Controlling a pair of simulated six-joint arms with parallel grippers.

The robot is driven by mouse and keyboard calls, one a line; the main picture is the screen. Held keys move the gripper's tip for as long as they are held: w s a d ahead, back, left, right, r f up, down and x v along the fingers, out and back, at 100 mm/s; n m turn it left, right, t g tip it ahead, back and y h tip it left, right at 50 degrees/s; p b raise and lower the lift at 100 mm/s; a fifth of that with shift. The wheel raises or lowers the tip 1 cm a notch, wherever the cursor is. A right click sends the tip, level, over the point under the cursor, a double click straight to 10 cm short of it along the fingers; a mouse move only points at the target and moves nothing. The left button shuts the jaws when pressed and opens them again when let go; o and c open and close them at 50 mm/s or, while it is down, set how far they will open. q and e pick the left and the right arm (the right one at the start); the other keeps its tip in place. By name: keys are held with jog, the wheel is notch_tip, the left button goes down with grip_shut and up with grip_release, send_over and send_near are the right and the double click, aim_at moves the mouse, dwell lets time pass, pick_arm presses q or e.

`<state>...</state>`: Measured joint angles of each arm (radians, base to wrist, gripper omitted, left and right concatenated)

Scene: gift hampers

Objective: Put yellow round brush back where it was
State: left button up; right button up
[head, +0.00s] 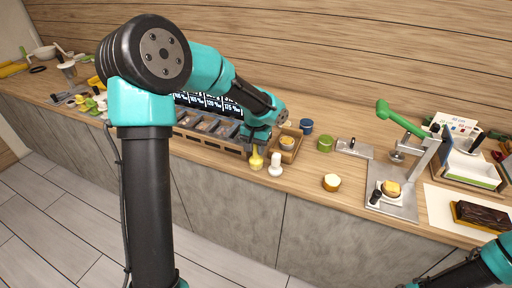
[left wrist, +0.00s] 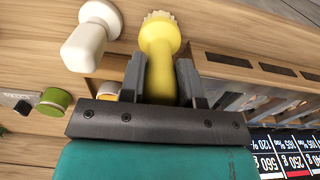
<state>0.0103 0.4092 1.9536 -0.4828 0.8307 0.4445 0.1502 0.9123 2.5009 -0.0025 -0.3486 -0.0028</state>
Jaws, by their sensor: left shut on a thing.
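The yellow round brush (head: 256,161) is in my left gripper (head: 257,149), near the front edge of the counter by the wooden box. In the left wrist view the brush (left wrist: 160,45) sits between the two dark fingers of the left gripper (left wrist: 161,80), its wide ridged end pointing away from the palm. The fingers are shut on its narrower part. I cannot tell whether the brush touches the counter. A white round-ended tool (head: 276,166) stands just right of it, also in the left wrist view (left wrist: 90,40). My right gripper is out of view; only part of that arm shows.
A small wooden box (head: 289,154) is behind the white tool. The compartment rack (head: 205,138) is left of the gripper. A green-lidded jar (head: 325,144), blue jar (head: 306,126) and cream-topped round item (head: 332,182) stand to the right. A green-handled press (head: 413,155) is farther right.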

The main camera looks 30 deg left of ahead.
pick_arm(q)
jog(key=o, duration=0.9)
jog(key=shift+f, duration=0.1)
notch_tip(320, 180, up, 12)
jog(key=shift+r, duration=0.15)
dwell(0.6)
